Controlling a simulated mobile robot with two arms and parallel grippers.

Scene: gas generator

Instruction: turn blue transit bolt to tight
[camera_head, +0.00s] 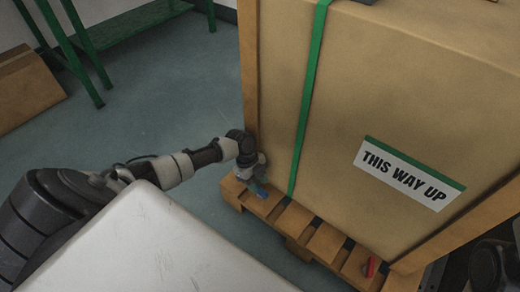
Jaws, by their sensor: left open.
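The blue transit bolt (260,191) is at the left front corner of the wooden pallet (325,243), at the foot of a large crate (400,100). It is small and partly covered by my left gripper (256,178). The gripper reaches down at the bolt from the left, with its open fingers right at it. I cannot tell whether they touch the bolt or how far it is turned. My right gripper does not show.
A red bolt (371,266) sits further right along the pallet. A green strap (307,100) runs down the crate beside a "THIS WAY UP" label (408,174). A green bench (125,27) and a cardboard box (27,88) stand at upper left. The floor between is clear.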

